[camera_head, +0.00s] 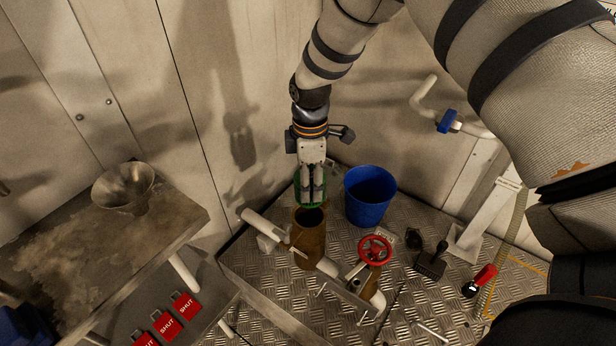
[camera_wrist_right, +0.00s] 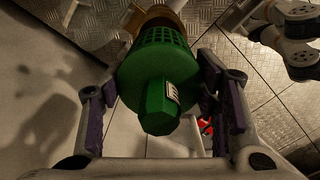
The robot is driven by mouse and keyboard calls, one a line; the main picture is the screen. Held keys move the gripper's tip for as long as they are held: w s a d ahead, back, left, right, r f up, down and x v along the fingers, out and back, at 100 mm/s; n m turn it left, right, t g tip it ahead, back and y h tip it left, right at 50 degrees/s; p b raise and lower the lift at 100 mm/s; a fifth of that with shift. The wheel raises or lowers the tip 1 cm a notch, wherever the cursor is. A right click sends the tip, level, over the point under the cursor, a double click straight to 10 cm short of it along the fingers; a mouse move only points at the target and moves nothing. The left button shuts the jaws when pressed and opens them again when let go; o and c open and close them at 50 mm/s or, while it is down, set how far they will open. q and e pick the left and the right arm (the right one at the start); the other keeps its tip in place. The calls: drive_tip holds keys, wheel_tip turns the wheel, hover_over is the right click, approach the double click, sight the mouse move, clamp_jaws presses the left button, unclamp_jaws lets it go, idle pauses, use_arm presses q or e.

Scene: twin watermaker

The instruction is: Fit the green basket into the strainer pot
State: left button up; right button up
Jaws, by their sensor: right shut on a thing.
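The green basket (camera_wrist_right: 158,62) is a slotted cup with a solid knob and a small label on it. My right gripper (camera_wrist_right: 160,98) is shut on it, with a purple-padded finger on each side. In the head view the gripper (camera_head: 312,190) points down, and green edges of the basket (camera_head: 299,192) show around its fingers. The strainer pot (camera_head: 309,250) is a brown open cylinder directly below. The basket is at or just above its mouth; I cannot tell whether its lower end is inside. The pot's rim (camera_wrist_right: 158,16) shows beyond the basket in the wrist view. My left gripper is not in view.
A blue bucket (camera_head: 369,196) stands close behind and right of the pot. A red handwheel (camera_head: 375,249) and white pipes (camera_head: 329,268) are at its right. A metal funnel (camera_head: 124,188) sits on the left bench (camera_head: 175,215). Red SHUT tags (camera_head: 168,326) lie below it.

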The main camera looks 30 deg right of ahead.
drive_tip(key=shift+r, duration=0.1)
drive_tip(key=shift+f+b, duration=0.75)
drive_tip(key=shift+f, duration=2.3)
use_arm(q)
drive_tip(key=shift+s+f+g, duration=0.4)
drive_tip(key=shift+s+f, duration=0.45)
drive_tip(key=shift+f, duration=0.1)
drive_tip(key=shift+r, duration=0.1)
use_arm(e)
drive_tip(key=shift+r, duration=0.1)
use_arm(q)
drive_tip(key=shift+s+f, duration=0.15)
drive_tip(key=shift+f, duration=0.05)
use_arm(e)
drive_tip(key=shift+f, duration=0.5)
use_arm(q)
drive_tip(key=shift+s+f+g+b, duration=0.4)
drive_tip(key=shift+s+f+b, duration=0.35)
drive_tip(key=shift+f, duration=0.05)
use_arm(e)
drive_tip(key=shift+f, duration=2)
drive_tip(key=o, duration=1)
drive_tip(key=shift+o, duration=0.2)
